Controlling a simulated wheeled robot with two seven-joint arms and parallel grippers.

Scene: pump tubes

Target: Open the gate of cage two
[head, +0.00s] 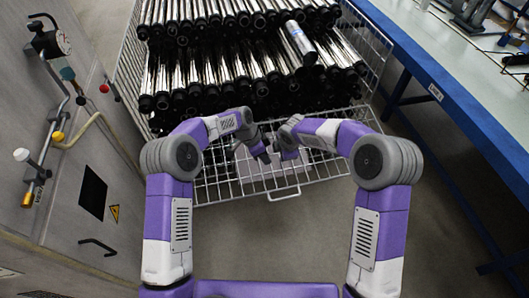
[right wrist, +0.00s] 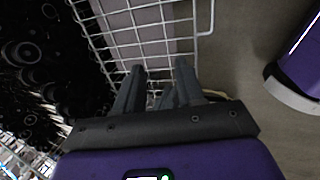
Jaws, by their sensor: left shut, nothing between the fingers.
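A wire cage (head: 225,190) full of shiny tubes with black ends fills the upper middle of the head view. Its front wire gate (head: 318,171) faces me, with a small wire loop handle (head: 283,195) at its lower edge. No cage number is readable. My left gripper (head: 265,157) is shut and empty, over the middle of the gate. My right gripper (head: 281,150) is close beside it. In the right wrist view its two fingers (right wrist: 160,72) stand apart in front of white wire mesh (right wrist: 150,20); I cannot tell whether they touch a wire.
A blue-edged workbench (head: 440,75) runs along the right side. A grey cabinet (head: 60,190) with a gauge, hoses and handles stands on the left. Stacked tubes (head: 230,70) lie behind the gate. The floor (head: 270,245) in front of the cage is clear.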

